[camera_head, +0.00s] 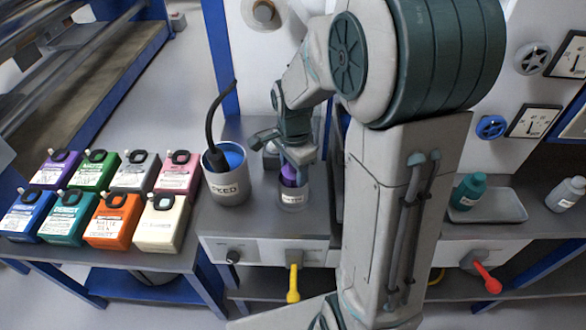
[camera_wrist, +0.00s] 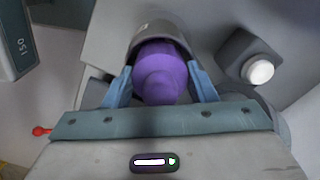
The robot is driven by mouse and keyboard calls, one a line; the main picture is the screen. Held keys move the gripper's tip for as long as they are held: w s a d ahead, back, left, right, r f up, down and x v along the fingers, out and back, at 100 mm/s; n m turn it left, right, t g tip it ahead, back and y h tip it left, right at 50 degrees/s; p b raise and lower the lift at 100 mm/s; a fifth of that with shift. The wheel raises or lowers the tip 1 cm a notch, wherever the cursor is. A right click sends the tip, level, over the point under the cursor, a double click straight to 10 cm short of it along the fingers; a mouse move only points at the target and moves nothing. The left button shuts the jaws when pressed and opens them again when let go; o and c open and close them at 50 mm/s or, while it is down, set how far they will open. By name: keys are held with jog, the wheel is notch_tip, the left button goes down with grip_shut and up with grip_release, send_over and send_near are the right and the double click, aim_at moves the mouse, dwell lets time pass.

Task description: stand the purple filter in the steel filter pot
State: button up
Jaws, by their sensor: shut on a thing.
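The purple filter (camera_wrist: 160,75) is between the two blue fingers of my gripper (camera_wrist: 160,88), which is shut on it. In the head view the purple filter (camera_head: 289,174) shows just under my gripper (camera_head: 292,160). The steel filter pot (camera_head: 292,197) is a small grey labelled cup on the bench, directly below. In the wrist view the pot's rim (camera_wrist: 158,30) curves around the far end of the filter, so the filter's lower end appears inside the pot. How deep it sits is hidden.
A larger grey pot of blue liquid (camera_head: 226,178) with a black handle stands close left of the filter pot. A white round knob (camera_wrist: 260,71) on a grey block is to the right in the wrist view. Several coloured canisters (camera_head: 110,216) stand at left. A tray (camera_head: 490,206) holds a teal bottle (camera_head: 468,191).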

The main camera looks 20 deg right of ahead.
jog(key=shift+s+f, duration=0.4)
jog(key=shift+f, duration=0.35)
jog(key=o, duration=0.9)
jog(key=shift+a, duration=0.1)
jog(key=shift+o, duration=0.6)
jog(key=shift+w+f, duration=0.1)
jog(key=shift+w, duration=0.05)
notch_tip(320, 180, up, 16)
jog(key=s+f+n+t, duration=0.1)
jog(key=s+f+n, duration=0.1)
jog(key=s+n, duration=0.4)
jog(key=s+f+n+t, duration=0.1)
jog(key=s+f+n, duration=0.1)
jog(key=s+n, duration=0.5)
jog(key=shift+s+f+n+t, duration=0.2)
jog(key=shift+f+n+t, duration=0.1)
jog(key=shift+n, duration=0.4)
